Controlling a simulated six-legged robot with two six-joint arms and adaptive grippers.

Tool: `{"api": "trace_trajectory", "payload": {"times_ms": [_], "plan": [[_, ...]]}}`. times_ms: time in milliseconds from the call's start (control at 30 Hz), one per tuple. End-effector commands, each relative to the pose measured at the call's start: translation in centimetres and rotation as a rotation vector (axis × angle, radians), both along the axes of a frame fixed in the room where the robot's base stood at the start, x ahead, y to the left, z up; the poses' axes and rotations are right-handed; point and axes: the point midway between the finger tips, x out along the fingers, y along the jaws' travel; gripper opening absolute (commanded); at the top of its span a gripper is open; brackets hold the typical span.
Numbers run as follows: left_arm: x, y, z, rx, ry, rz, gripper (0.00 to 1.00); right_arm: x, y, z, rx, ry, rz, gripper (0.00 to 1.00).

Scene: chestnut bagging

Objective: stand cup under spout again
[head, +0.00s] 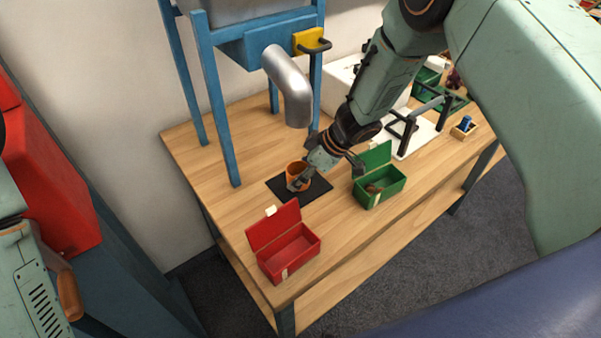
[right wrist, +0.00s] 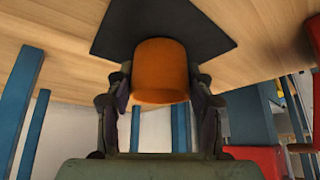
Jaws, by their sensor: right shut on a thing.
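An orange cup (head: 297,173) stands upright on a black mat (head: 318,187) on the wooden table. The silver spout (head: 289,86) of the blue-framed hopper hangs above the mat, and the cup is roughly below its mouth. My right gripper (head: 299,181) is shut on the cup at its side. In the right wrist view the cup (right wrist: 160,72) sits between the two fingers of my right gripper (right wrist: 160,98), with the black mat (right wrist: 110,35) behind it. The cup's inside is hard to make out. My left gripper is not in view.
An open red box (head: 290,252) stands at the table's near end. An open green box (head: 380,187) holding something brown stands right of the mat. A yellow piece with a dark handle (head: 311,42) is on the hopper. A white board with a black rack (head: 408,133) lies farther back.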

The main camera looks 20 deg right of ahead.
Motion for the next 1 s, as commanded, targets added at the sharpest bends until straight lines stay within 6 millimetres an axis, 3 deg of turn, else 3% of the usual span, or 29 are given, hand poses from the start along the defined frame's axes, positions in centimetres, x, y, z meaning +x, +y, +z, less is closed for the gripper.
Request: {"api": "trace_trajectory", "payload": {"times_ms": [167,200,433,767,1000], "plan": [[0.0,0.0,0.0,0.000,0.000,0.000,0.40,0.0,0.0,-0.5,0.000,0.001,0.001,0.00],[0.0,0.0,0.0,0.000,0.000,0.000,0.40,0.0,0.0,-0.4,0.000,0.001,0.001,0.56],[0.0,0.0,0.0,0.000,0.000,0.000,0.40,0.0,0.0,-0.4,0.000,0.000,0.000,0.75],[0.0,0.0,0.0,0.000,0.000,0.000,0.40,0.0,0.0,-0.3,0.000,0.000,0.000,0.76],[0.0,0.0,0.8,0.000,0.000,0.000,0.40,-0.7,-1.3,2.6,0.002,-0.001,-0.004,0.76]]}}
